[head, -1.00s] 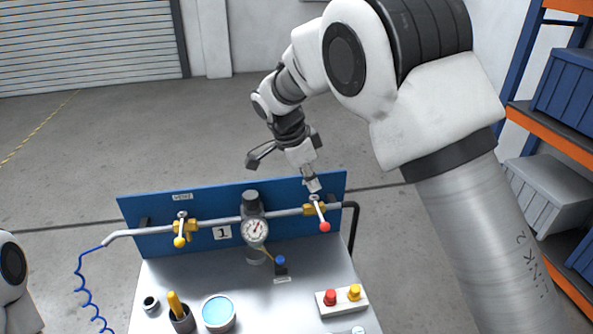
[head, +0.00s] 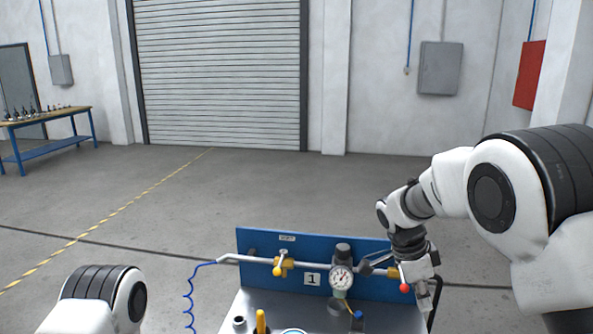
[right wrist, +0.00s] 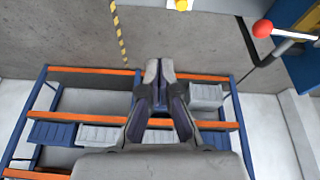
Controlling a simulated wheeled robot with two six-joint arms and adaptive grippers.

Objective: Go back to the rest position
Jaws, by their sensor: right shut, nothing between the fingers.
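My right gripper (head: 430,316) hangs at the right end of the valve panel, beside the red-knobbed valve handle (head: 404,288). In the right wrist view its fingers (right wrist: 160,68) are shut with nothing between them. The red knob (right wrist: 263,29) shows at upper right there, apart from the fingers. The yellow-knobbed valve handle (head: 277,271) is on the left part of the pipe. My left arm shows only at lower left, its gripper out of view.
The blue panel (head: 255,243) carries the pipe and a round gauge (head: 341,277). A yellow-handled item (head: 261,320) stands on the bench. A blue-orange shelf (right wrist: 90,71) with bins shows in the wrist view. Open floor lies behind the panel.

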